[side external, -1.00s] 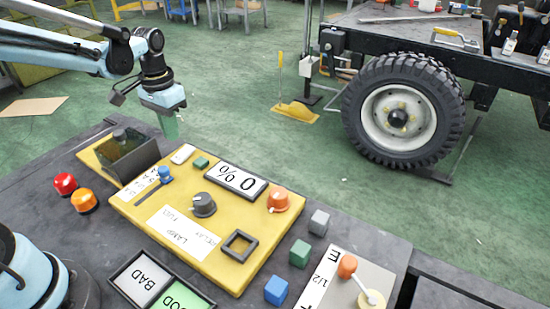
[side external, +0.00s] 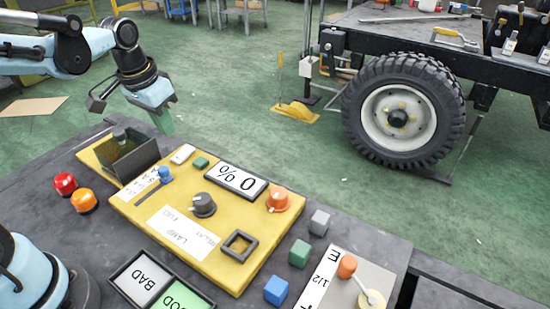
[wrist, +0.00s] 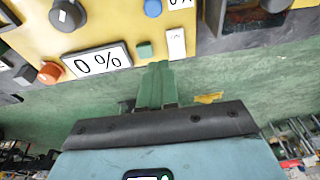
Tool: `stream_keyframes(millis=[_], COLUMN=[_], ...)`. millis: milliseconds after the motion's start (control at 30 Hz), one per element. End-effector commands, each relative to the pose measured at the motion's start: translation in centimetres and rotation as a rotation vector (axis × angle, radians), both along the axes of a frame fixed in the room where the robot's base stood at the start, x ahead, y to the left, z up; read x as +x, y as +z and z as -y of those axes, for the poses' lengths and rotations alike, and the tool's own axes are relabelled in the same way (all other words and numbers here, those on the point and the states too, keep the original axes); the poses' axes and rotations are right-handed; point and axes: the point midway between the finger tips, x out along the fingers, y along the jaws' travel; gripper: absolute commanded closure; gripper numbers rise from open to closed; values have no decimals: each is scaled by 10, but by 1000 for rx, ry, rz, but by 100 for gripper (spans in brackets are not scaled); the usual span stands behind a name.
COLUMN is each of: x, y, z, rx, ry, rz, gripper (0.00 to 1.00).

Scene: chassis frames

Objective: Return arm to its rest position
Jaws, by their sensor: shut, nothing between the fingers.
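My gripper (side external: 166,124) is in the upper left of the side external view, raised above the far edge of the dark table (side external: 60,200). Its green fingers point down and are shut with nothing between them. In the wrist view the shut fingers (wrist: 156,85) show at the centre, with the yellow panel (wrist: 100,20) beyond them. In the side external view that panel (side external: 190,262) lies on the table in front of my gripper, apart from it.
The panel carries a grey knob (side external: 203,204), an orange knob (side external: 278,199), a 0% display (side external: 236,179) and a dark raised cover (side external: 130,160). Red (side external: 65,184) and orange (side external: 83,201) buttons sit left. Blue (side external: 276,291), green (side external: 300,253) and grey (side external: 319,222) cubes stand right.

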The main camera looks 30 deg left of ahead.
Motion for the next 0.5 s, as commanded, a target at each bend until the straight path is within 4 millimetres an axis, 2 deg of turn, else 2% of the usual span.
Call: stream_keyframes(millis=[300,500], x=[-39,-54], y=[6,2], z=[31,42], rx=[-4,-20], ry=[-7,-9], rz=[247,362], gripper=[100,100])
